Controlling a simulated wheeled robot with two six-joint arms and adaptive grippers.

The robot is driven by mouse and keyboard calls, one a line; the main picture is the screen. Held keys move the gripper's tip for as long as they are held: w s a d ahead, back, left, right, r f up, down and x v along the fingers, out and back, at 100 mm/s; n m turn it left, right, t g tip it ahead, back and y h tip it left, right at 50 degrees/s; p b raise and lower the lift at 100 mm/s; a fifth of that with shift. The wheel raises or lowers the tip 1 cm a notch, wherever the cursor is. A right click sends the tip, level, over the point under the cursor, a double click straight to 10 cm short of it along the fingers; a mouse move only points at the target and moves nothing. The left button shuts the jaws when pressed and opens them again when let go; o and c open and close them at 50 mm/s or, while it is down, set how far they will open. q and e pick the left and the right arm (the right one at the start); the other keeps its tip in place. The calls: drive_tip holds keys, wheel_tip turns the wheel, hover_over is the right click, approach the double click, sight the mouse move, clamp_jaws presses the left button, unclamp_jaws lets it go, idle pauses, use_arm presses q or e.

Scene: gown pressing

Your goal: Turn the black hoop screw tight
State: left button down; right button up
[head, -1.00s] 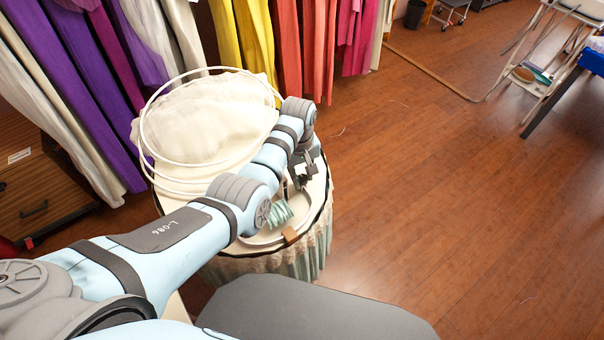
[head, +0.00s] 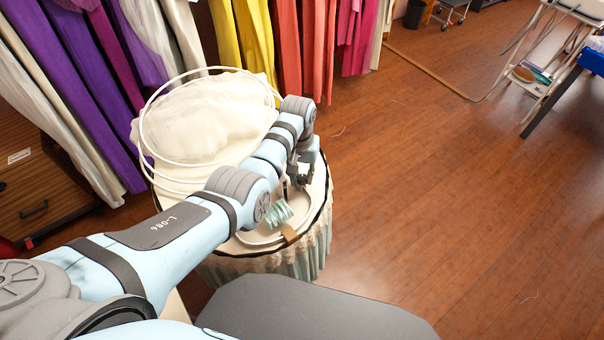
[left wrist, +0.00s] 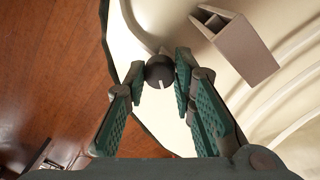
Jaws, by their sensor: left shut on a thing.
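The black screw knob (left wrist: 159,71) is round with a pale mark on its face. It shows between the fingertips of my left gripper in the left wrist view. My left gripper (head: 302,179) is over the right side of a round cream-topped table, and its two green-padded fingers are shut on the knob. A beige block (left wrist: 240,50) is close beside the right finger. My right gripper is not in view.
The round table (head: 322,200) has a dark rim and a pleated skirt. It holds cream cloth (head: 205,115), white wire hoops (head: 145,130) and a mint coil (head: 279,213). Hanging garments (head: 290,45) are behind. The wooden floor (head: 440,190) to the right is mostly clear.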

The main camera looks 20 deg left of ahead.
sight(300, 177)
use_arm(q)
drive_tip(key=shift+s+f, duration=0.15)
drive_tip(key=c, duration=1.7)
unclamp_jaws()
drive_tip(key=shift+o, duration=0.3)
wheel_tip(300, 177, up, 12)
drive_tip(key=shift+a, duration=0.25)
